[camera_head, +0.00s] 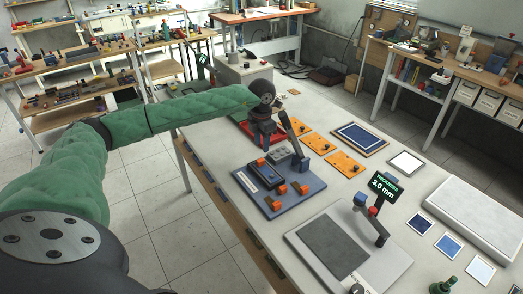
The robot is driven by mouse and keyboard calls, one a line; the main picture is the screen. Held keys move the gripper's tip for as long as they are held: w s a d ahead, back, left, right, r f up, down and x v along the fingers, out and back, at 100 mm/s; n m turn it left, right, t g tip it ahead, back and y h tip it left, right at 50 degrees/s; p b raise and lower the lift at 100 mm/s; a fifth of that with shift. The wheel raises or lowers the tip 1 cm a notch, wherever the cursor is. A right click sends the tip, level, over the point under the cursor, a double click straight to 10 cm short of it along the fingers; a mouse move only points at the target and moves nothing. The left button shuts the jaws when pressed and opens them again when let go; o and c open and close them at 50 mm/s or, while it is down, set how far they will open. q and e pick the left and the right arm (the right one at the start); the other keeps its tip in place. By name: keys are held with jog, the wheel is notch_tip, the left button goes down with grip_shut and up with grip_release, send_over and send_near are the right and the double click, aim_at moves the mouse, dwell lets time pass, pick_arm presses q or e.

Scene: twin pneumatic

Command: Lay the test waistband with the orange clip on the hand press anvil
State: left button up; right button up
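My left arm in its green sleeve reaches in from the left, and my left gripper (264,136) is over the far left part of the table, at a red-based device (246,128). Its fingers are small and dark, and I cannot tell whether they are open or hold anything. A blue board (284,207) nearer the front carries a dark block and several orange clips (275,204). I cannot single out the test waistband. I cannot tell for sure which device is the hand press, and its anvil is not clear. My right gripper is not in view.
Several orange plates (344,163) and a blue-framed panel (359,138) lie right of the gripper. A grey pad (334,246) with a lever stands in front, beside a display (383,186) reading 3.0 mm. A white slab (480,218) lies at the right.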

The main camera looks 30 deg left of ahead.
pick_arm(q)
jog(key=shift+r+p, duration=0.3)
jog(key=shift+r, duration=2.05)
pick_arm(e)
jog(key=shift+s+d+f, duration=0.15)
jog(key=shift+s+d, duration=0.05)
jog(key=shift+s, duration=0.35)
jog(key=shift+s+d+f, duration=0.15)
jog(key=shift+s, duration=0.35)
